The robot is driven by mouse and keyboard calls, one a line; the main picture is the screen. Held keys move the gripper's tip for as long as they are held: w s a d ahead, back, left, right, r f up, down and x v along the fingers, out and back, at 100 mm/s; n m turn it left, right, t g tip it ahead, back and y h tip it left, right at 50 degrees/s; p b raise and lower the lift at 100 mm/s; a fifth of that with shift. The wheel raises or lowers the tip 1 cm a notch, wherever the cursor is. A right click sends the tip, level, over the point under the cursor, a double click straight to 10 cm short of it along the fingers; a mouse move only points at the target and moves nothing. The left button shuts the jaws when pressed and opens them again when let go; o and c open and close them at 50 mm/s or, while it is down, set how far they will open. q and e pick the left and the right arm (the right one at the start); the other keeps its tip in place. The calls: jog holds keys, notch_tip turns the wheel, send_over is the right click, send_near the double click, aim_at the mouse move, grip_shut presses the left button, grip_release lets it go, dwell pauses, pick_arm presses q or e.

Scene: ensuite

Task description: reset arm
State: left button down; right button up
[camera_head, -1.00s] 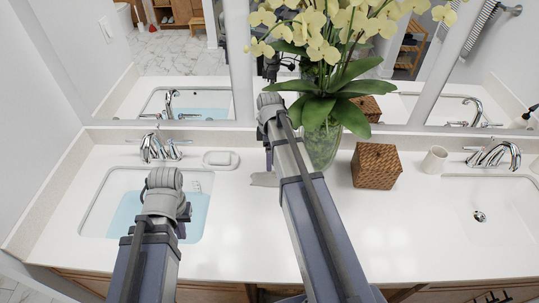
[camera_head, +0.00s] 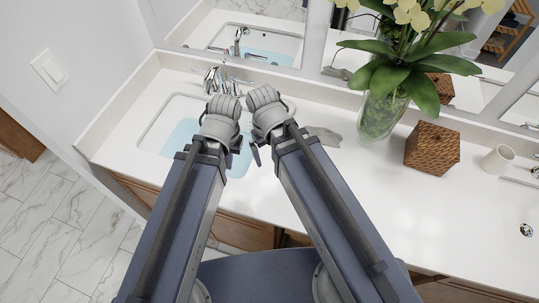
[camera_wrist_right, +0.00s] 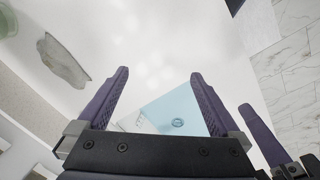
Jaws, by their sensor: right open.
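My left gripper (camera_head: 238,146) hangs over the right part of the left sink, mostly hidden under its grey wrist, so its jaw state does not show. My right gripper (camera_head: 256,155) is close beside it, near the sink's right edge. In the right wrist view my right gripper (camera_wrist_right: 157,85) has its two purple fingers wide apart with nothing between them. A purple finger of my left gripper (camera_wrist_right: 257,130) shows at the right of that view. The left sink (camera_head: 150,128) holds blue water; its drain (camera_wrist_right: 178,122) shows between the right fingers.
A grey flat piece (camera_head: 324,137) lies on the white counter (camera_head: 340,200), right of my right wrist. A glass vase (camera_head: 380,115) of orchids, a woven box (camera_head: 432,148) and a cup (camera_head: 497,158) stand further right. The chrome faucet (camera_head: 217,80) is just behind my wrists.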

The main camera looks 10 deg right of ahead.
jog(key=shift+s+a+m, duration=0.4)
jog(key=shift+s+a, duration=0.15)
jog(key=shift+s, duration=0.2)
notch_tip(320, 180, down, 5)
jog(key=b, duration=0.4)
jog(key=shift+r+b, duration=0.15)
jog(key=shift+b, duration=0.2)
